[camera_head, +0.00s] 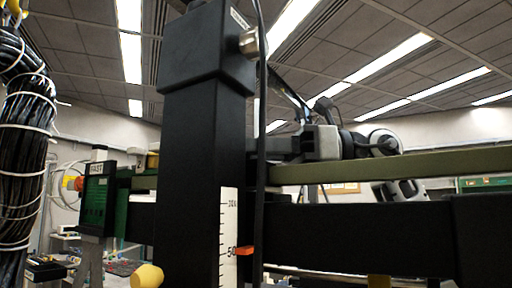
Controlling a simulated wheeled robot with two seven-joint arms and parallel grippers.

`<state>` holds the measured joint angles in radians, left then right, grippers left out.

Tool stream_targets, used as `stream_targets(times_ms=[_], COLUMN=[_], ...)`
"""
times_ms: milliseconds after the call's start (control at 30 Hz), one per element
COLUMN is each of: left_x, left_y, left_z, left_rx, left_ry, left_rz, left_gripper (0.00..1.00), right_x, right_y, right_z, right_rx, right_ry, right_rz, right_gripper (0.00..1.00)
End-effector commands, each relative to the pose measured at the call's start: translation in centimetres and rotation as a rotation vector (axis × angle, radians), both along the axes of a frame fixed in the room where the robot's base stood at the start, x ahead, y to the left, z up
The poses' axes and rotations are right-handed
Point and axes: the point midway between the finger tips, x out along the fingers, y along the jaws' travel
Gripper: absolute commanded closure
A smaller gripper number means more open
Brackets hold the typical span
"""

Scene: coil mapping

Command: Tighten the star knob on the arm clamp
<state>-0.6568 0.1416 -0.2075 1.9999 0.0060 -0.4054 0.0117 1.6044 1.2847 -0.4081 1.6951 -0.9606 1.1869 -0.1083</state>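A thick black upright column (200,150) fills the middle of the head view. A black horizontal arm (360,238) runs from it to the right. A metal knob (248,42) sits high on the column's right side, and a rounded yellow knob (147,276) shows at the bottom edge. I cannot make out a star shape on either. My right gripper (278,147) reaches in from the right, behind the column and above the arm. Its fingertips are partly hidden, so its opening and any contact cannot be told. My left gripper is not in view.
A white scale (229,240) with an orange pointer (246,251) is on the column. A black cable (262,120) hangs in front. An olive bar (400,168) crosses at right. A thick cable bundle (22,150) hangs at left, near a green and black box (97,200).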

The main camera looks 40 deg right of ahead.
Motion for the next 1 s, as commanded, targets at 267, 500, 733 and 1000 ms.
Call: stream_targets(times_ms=[267, 500, 733, 1000], left_x=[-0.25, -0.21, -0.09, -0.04], left_y=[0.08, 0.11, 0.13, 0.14], left_z=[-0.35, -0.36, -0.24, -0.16], left_rx=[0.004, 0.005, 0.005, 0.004], left_ry=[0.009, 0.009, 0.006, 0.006], left_rz=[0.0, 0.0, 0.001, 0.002], left_gripper=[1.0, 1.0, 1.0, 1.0], right_x=[-0.11, -0.09, -0.09, -0.09], right_y=[0.06, 0.05, 0.05, 0.07], right_z=[0.01, -0.01, -0.01, 0.0], right_rx=[-0.001, 0.0, 0.0, 0.0], right_ry=[0.001, 0.001, 0.001, 0.001], right_rz=[-0.07, -0.078, -0.077, -0.076], right_gripper=[0.85, 0.85, 0.45, 0.4])
